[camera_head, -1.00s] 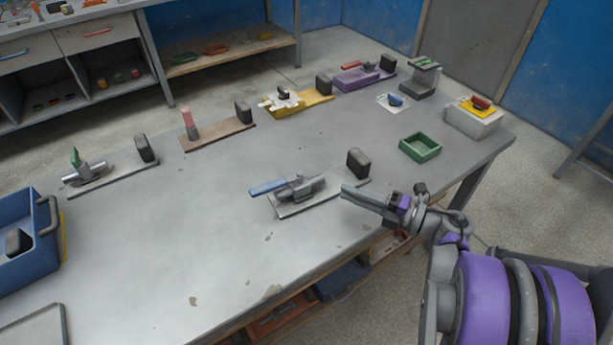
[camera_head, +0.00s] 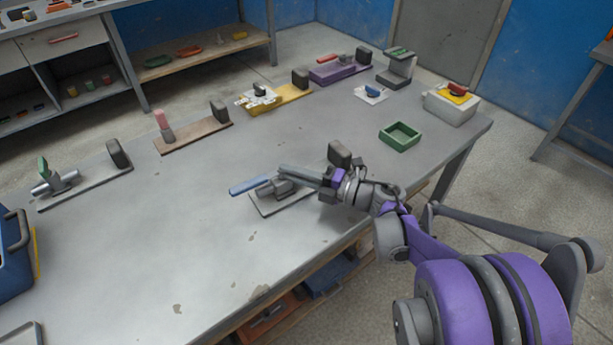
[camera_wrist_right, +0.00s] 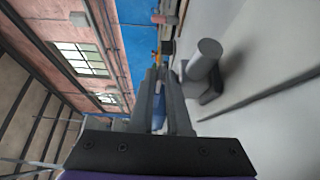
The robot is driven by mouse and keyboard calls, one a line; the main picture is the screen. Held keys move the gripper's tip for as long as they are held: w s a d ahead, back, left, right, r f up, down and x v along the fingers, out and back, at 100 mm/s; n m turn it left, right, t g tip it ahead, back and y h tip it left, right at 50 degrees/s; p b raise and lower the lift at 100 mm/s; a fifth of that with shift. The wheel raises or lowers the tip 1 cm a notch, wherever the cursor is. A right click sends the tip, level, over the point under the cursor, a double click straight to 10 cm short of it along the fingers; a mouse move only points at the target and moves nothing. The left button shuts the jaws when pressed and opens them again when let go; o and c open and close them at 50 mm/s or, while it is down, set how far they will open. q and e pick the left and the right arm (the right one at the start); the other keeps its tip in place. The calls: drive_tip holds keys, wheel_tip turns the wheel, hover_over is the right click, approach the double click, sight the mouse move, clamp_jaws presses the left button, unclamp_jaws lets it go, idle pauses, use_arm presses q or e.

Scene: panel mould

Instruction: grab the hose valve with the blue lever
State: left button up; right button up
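The hose valve has a blue lever (camera_head: 250,186) pointing left and a grey metal body on a light base plate (camera_head: 266,208) near the front of the table. My right gripper (camera_head: 286,170) reaches over the valve from the right and hides part of its body. In the right wrist view the two fingers (camera_wrist_right: 161,90) stand apart, with the blue lever (camera_wrist_right: 158,112) showing in the gap between them. No grip on the lever shows. A grey cylinder (camera_wrist_right: 205,60) of the valve is right of the fingers. My left gripper is not in view.
A dark block (camera_head: 340,154) stands at the plate's far end, close to my right gripper. A valve with a green lever (camera_head: 43,168) is at the left. A green tray (camera_head: 400,137) is at the right. The table's front middle is clear.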

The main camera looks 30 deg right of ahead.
drive_tip(key=shift+c, duration=0.2)
clamp_jaws()
idle(1.2)
